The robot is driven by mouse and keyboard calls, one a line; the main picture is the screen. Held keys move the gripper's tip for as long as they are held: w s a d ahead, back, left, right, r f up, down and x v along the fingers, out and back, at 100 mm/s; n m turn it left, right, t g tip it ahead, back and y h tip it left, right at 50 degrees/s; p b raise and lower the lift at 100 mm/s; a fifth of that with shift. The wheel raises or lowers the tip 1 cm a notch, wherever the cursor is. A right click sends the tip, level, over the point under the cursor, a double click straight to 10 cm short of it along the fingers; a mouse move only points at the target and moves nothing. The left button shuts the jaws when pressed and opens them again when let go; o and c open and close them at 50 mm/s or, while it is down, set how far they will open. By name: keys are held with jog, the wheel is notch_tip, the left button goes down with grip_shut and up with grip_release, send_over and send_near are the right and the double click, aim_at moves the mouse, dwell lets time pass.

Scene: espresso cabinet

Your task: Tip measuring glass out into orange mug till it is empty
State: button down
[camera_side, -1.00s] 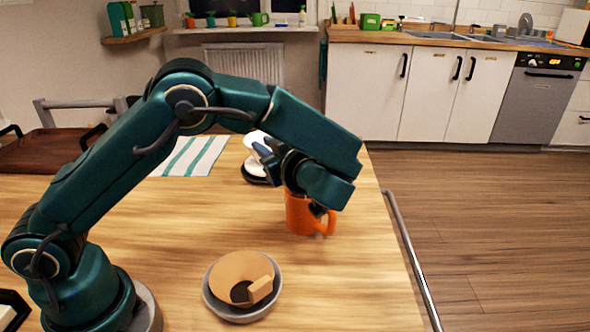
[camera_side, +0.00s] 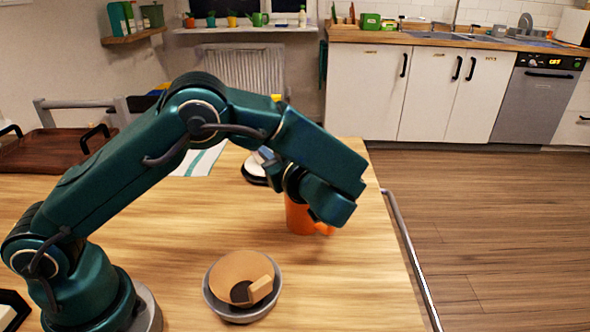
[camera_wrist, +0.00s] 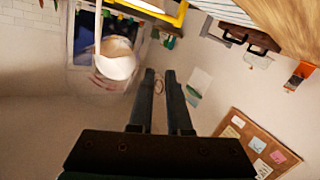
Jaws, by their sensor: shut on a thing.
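The orange mug (camera_side: 299,217) stands on the wooden table near its right edge in the side view; my gripper and wrist hang just above it and hide its rim. My gripper (camera_wrist: 160,74) shows its two dark fingers close together in the wrist view, with a narrow gap. Left of the fingertips is a hazy, see-through rounded shape with a white and tan patch in it, which looks like the measuring glass (camera_wrist: 103,78). In the side view I cannot make the glass out clearly. Its fill and any flow into the mug cannot be told.
A white item on a dark base (camera_side: 254,170) stands behind the mug. A brown tray (camera_side: 45,152) lies far left.

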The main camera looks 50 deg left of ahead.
jog(key=shift+d+r+y, duration=0.15)
jog(key=shift+y, duration=0.45)
dwell(0.4)
jog(key=shift+a+h, duration=0.3)
jog(key=shift+h, duration=0.7)
jog(key=shift+w+a+f+h, duration=0.1)
jog(key=shift+a+f+h, duration=0.05)
jog(key=shift+f+h, duration=0.25)
jog(key=shift+w+a+g+h, duration=0.1)
jog(key=shift+a+g+h, duration=0.3)
jog(key=shift+a+h, duration=0.2)
jog(key=w+a+f+g+h, duration=0.1)
jog(key=a+h, duration=0.4)
jog(key=h, duration=0.8)
jog(key=shift+w+a+f+g+h, duration=0.35)
jog(key=shift+f+g, duration=0.25)
jog(key=shift+g, duration=0.7)
jog(key=shift+a+r, duration=0.1)
